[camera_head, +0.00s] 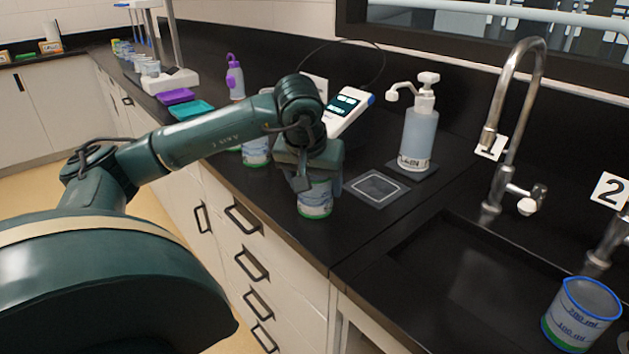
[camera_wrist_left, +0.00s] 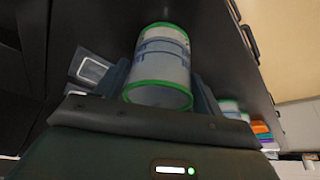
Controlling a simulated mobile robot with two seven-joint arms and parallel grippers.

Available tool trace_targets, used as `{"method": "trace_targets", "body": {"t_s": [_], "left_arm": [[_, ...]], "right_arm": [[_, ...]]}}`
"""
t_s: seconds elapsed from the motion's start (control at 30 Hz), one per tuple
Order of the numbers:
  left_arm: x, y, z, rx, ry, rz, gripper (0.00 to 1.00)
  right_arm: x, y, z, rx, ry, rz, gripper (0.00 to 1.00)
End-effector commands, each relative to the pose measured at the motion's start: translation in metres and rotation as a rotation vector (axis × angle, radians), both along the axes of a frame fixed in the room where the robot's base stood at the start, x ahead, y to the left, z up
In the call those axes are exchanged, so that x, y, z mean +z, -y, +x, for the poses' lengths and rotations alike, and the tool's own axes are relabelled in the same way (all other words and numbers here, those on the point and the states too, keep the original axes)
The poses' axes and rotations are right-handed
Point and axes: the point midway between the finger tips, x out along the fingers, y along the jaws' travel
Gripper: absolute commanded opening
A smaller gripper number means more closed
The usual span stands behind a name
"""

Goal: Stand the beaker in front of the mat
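A clear beaker with a green rim and green base band (camera_head: 315,198) is upright at the counter's front part, to the left and front of the dark mat with a pale square outline (camera_head: 377,188). My left gripper (camera_head: 313,178) is over it from above and hides its upper part. In the left wrist view the beaker (camera_wrist_left: 160,68) sits between the two fingers (camera_wrist_left: 160,92), which appear to press its sides. I cannot tell whether its base touches the counter. The mat (camera_wrist_left: 92,70) also shows there, beside the left finger. My right gripper is not in view.
Another beaker (camera_head: 256,150) stands left of my gripper. A white meter (camera_head: 347,113) and a pump bottle (camera_head: 418,138) stand behind. A blue-rimmed beaker (camera_head: 580,318) is by the sink (camera_head: 480,270) at right. The counter's front edge is close.

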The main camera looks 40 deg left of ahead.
Motion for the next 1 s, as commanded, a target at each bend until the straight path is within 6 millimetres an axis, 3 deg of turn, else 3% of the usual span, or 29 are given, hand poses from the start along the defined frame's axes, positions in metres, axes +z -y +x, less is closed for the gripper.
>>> {"method": "trace_targets", "body": {"t_s": [0.13,0.47,1.0], "left_arm": [[0.0,0.0,0.0,0.0,0.0,0.0,0.8],[0.007,0.0,-0.001,0.0,0.001,0.0,0.8],[0.101,0.018,-0.035,-0.001,0.004,0.0,0.8]], "right_arm": [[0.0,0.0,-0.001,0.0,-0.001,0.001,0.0],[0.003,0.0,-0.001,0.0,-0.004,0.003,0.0],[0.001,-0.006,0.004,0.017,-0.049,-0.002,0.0]]}}
